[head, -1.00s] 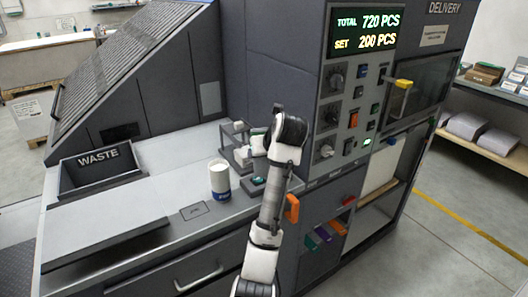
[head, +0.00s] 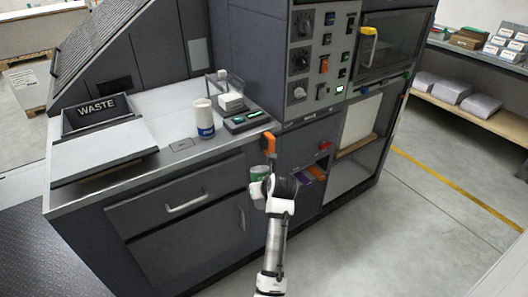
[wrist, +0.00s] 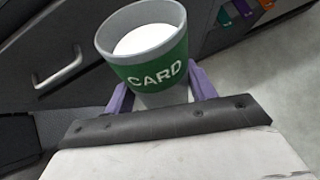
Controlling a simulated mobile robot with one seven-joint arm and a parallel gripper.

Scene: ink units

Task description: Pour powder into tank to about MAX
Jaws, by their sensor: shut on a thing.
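A grey cup with a green band marked CARD (wrist: 146,72) is between the purple fingers of my gripper (wrist: 160,90) in the wrist view. The cup is open at the top and holds white powder; it looks roughly upright. In the head view the cup (head: 260,172) and my gripper (head: 262,188) are in front of the dark cabinet, off the counter's front edge. My gripper is shut on the cup. I cannot pick out the tank or a MAX mark in these frames.
A white canister with a blue label (head: 204,118) stands on the counter (head: 165,125). Right of it are a white box (head: 231,101) and a dark tray with green items (head: 247,121). An orange handle (head: 269,143) juts out above the cup. Floor at right is clear.

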